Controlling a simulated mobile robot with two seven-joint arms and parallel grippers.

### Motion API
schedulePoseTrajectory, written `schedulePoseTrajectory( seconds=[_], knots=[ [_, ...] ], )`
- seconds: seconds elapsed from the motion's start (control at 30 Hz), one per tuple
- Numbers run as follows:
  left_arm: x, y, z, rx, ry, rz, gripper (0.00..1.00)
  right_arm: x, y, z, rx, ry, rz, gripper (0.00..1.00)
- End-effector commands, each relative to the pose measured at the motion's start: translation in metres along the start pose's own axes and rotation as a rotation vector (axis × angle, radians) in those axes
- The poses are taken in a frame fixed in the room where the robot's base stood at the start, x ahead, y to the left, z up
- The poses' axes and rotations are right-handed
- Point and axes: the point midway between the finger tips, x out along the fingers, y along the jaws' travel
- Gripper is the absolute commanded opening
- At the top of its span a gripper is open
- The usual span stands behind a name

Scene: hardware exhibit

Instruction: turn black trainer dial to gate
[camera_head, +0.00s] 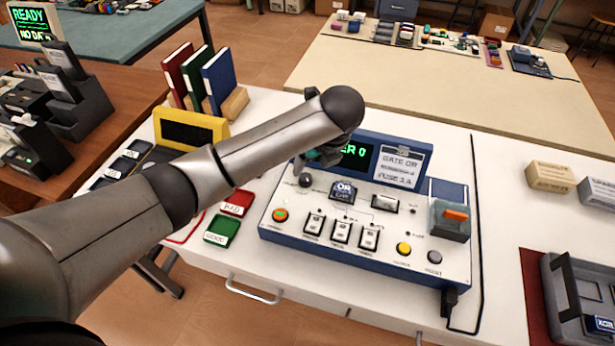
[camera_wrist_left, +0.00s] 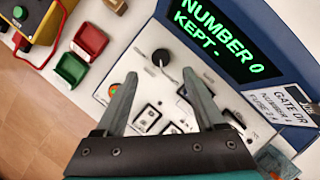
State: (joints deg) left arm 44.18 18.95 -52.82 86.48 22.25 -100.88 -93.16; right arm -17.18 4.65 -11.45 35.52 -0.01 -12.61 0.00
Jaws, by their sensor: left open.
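The black trainer dial (camera_head: 305,181) is a small round knob at the upper left of the white and blue trainer panel (camera_head: 290,228). In the left wrist view the dial (camera_wrist_left: 161,57) shows between the two fingertips, with a white pointer mark near it. My left gripper (camera_wrist_left: 157,66) is open, its grey fingers apart on either side of the dial in the picture; I cannot tell whether they touch it. In the head view the left gripper (camera_head: 318,158) hangs over the dial, partly hidden behind my arm. My right gripper is not in view.
The lit display (camera_head: 354,155) reads "NUMBER 0" in the wrist view, beside a "GATE OR" card (camera_head: 400,165). Switches (camera_head: 341,232) and buttons line the panel front. Red (camera_head: 237,203) and green (camera_head: 222,230) trays lie to its left. Upright books (camera_head: 219,80) stand behind.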

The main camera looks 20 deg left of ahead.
Motion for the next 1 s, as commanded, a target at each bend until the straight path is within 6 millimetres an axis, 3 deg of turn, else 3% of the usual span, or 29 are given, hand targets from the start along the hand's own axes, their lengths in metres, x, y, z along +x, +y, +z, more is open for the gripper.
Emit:
schedulePoseTrajectory(
  seconds=[0.03,0.2,0.4,0.8,1.0],
  knots=[
    [0.014,0.001,-0.001,-0.001,0.001,0.003,0.71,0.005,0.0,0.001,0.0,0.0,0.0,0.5],
    [0.048,0.0,-0.001,-0.002,0.001,0.002,0.71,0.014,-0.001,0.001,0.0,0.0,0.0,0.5],
    [0.071,0.0,-0.001,-0.001,0.0,0.0,0.71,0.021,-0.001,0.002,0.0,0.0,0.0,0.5],
    [0.077,0.0,0.0,0.0,0.0,-0.002,0.71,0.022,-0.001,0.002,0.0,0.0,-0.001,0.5],
    [0.077,0.0,0.0,-0.001,0.0,-0.002,0.5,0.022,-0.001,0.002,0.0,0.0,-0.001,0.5]
  ],
)
